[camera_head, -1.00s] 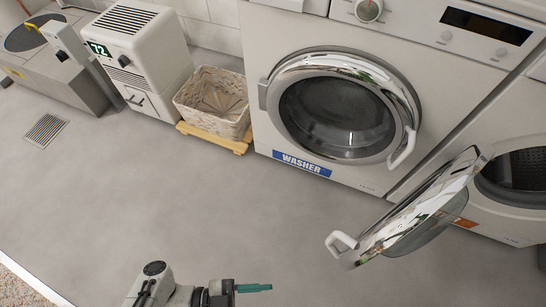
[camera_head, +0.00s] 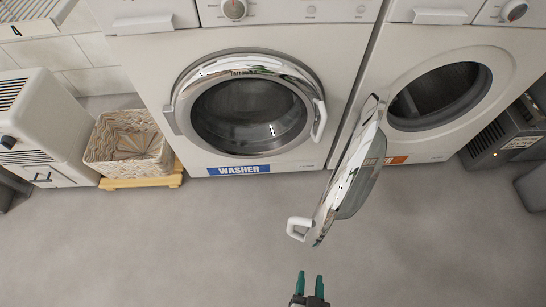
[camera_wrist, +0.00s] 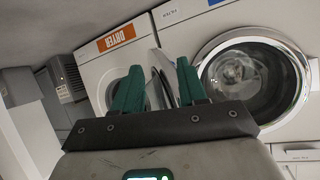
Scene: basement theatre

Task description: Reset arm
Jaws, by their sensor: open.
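My gripper (camera_head: 310,284) shows at the bottom of the head view, low over the floor and in front of the machines. Its two green fingers are apart with nothing between them. The wrist view also shows the fingers (camera_wrist: 158,85), pointing toward the machines. The right machine, labelled dryer (camera_wrist: 116,37), has its round door (camera_head: 345,185) swung wide open toward me. The gripper is apart from this door's lower edge in the head view. The washer (camera_head: 250,110) on the left has its round glass door shut.
A wicker basket (camera_head: 128,142) sits on a low wooden stand (camera_head: 145,182) left of the washer. A white appliance (camera_head: 40,130) stands farther left. A dark grey unit (camera_head: 508,130) is right of the dryer. The grey floor (camera_head: 150,245) in front is clear.

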